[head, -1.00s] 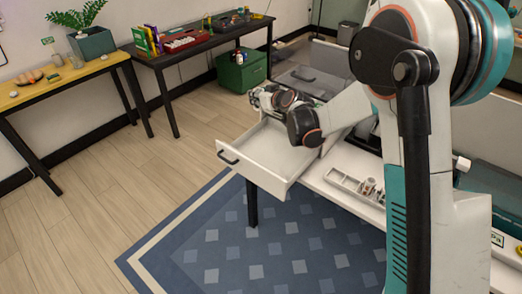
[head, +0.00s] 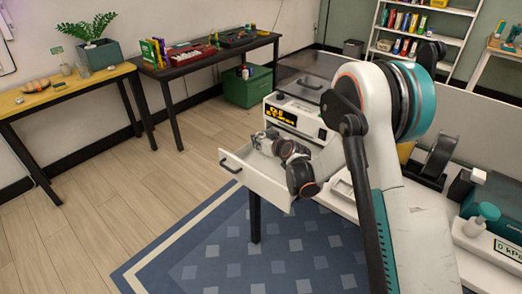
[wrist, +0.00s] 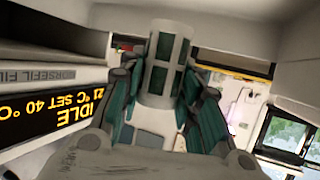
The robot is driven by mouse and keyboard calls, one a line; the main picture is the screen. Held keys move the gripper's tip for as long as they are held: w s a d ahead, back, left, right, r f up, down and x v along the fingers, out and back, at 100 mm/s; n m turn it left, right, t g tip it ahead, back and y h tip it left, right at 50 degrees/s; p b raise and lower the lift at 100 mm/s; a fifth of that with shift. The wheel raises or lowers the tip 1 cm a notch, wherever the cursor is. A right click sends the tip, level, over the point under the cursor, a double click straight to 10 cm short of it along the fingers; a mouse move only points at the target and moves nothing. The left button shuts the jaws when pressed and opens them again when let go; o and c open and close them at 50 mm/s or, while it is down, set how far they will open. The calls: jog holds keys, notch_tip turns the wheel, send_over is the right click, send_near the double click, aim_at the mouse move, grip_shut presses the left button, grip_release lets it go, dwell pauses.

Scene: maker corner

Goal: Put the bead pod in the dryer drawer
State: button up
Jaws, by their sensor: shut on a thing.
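The bead pod (wrist: 160,88), a pale cylinder with green windows, stands between the fingers of my gripper (wrist: 164,108) in the wrist view. The gripper is shut on it. The dryer drawer (head: 262,184) is pulled out, a white open box with a dark handle on its front. In the head view my gripper (head: 264,142) is at the drawer's far left side, over or just inside it; I cannot tell its exact height. The pod cannot be made out there. The dryer (head: 291,117) shows a lit display, upside down in the wrist view (wrist: 58,117).
The drawer juts out over a blue rug (head: 200,245). A black table (head: 215,62) with a red tray and a yellow table (head: 70,80) stand along the wall. A green box (head: 247,88) is on the floor behind the dryer. Floor at left is clear.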

jog(key=shift+f+b, duration=0.7)
jog(key=shift+f, duration=1.3)
jog(key=shift+f, duration=0.15)
jog(key=o, duration=1.1)
jog(key=shift+c, duration=0.2)
